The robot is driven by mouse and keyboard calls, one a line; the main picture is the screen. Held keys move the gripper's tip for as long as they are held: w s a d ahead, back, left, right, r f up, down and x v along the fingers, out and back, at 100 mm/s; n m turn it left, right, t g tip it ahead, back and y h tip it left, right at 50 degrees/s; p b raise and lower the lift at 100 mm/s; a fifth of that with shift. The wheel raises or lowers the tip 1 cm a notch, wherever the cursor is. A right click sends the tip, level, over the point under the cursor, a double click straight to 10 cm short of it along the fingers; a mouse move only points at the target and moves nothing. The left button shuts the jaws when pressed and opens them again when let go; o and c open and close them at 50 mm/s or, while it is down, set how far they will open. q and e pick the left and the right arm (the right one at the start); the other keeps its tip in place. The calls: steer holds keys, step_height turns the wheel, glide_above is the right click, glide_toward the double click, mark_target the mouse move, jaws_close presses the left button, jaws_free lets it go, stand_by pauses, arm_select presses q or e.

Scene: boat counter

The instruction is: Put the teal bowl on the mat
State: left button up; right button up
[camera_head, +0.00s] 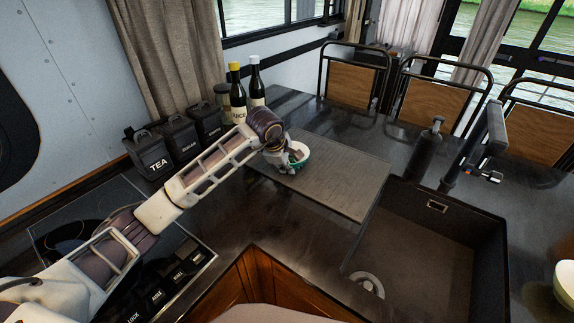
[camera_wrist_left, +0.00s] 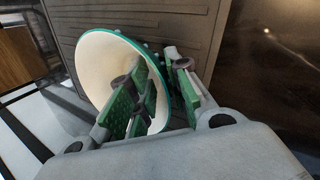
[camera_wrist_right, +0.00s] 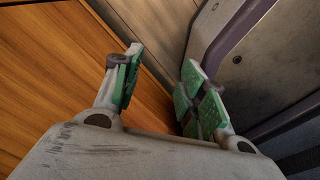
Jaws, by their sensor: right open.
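The teal bowl (camera_head: 298,156), white inside with a teal rim, is at the far left part of the dark rectangular mat (camera_head: 340,182). My left gripper (camera_head: 282,162) is at the bowl's near-left side. In the left wrist view, the bowl (camera_wrist_left: 105,75) is tilted against the view, with one finger inside and the other outside its wall; the left gripper (camera_wrist_left: 160,95) looks shut on it. The ribbed mat (camera_wrist_left: 190,22) lies behind the bowl. I cannot tell whether the bowl touches it. My right gripper (camera_wrist_right: 160,90) is open and empty beside a wooden cabinet front.
Black canisters (camera_head: 152,155) and bottles (camera_head: 238,95) stand along the back left. A dark sink (camera_head: 420,250) with a black faucet (camera_head: 478,145) is right of the mat. A pale green bowl (camera_head: 564,284) is at the right edge. Most of the mat is clear.

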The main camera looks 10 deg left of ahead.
arm_select(q)
steer(key=shift+o, duration=0.7)
steer(key=shift+r, duration=0.1)
steer(key=shift+r, duration=0.15)
steer(key=v, duration=1.1)
steer(key=shift+s+r, duration=0.25)
steer(key=shift+r, duration=0.1)
steer(key=shift+s+f, duration=0.1)
